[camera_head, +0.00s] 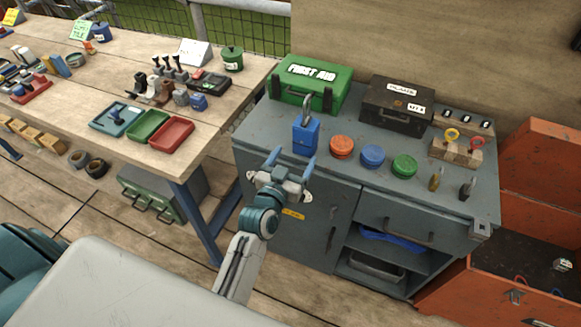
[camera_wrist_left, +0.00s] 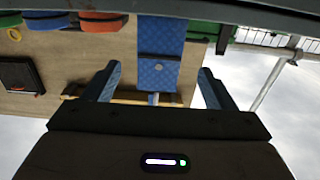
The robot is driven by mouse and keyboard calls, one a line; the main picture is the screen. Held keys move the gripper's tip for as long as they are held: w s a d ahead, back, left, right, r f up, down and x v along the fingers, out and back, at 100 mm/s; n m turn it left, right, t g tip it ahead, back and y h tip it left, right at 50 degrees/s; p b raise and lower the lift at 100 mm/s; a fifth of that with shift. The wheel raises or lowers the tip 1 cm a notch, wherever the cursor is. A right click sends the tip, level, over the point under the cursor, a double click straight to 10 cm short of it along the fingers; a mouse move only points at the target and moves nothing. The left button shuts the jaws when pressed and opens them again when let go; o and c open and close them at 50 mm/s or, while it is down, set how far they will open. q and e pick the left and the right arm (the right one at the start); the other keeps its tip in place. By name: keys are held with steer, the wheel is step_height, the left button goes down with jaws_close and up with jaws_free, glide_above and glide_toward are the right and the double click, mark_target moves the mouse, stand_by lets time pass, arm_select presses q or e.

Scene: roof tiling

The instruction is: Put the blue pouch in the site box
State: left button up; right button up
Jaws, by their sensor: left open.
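The blue pouch (camera_head: 305,136) stands upright near the front left of the grey cabinet top, with a metal tool handle sticking up from it. My left gripper (camera_head: 293,162) is open and empty just in front of the cabinet, close to the pouch and a little to its lower left. In the left wrist view the patterned blue pouch (camera_wrist_left: 160,70) appears ahead, between the spread fingers, not gripped. A large open orange-red box (camera_head: 470,282), which looks like the site box, stands on the floor right of the cabinet, with its lid raised. A few small items lie inside it.
Orange, blue and green round tins (camera_head: 372,156) stand right of the pouch. A green first aid case (camera_head: 309,86) and a black case (camera_head: 397,104) stand behind. Small tools stand near the cabinet's right end. A wooden bench (camera_head: 75,50) with trays is at left.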

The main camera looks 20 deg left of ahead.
arm_select(q)
steer(key=shift+s, duration=0.8)
step_height(320, 180, down, 19)
steer(key=s+g, duration=0.2)
steer(key=g, duration=0.2)
steer(key=s+a+f+g, duration=0.3)
steer(key=s+f, duration=0.9)
steer(key=f, duration=0.4)
steer(key=s+a+f+g, duration=0.3)
steer(key=s+f+g, duration=0.2)
steer(key=s+f, duration=0.7)
step_height(320, 180, down, 4)
steer(key=shift+s+a+r+g+y, duration=0.1)
steer(key=shift+s+a+g+y, duration=0.05)
steer(key=shift+s+g+y, duration=0.2)
steer(key=shift+o, duration=0.4)
steer(key=s+a+f+g, duration=0.2)
steer(key=s+f, duration=0.1)
steer(key=s, duration=0.6)
steer(key=s+a+f+g, duration=0.2)
steer(key=s+a+f, duration=0.1)
steer(key=s, duration=0.7)
steer(key=shift+a+f+y, duration=0.2)
steer(key=shift+f+y, duration=0.15)
steer(key=shift+f, duration=0.35)
steer(key=shift+w, duration=0.1)
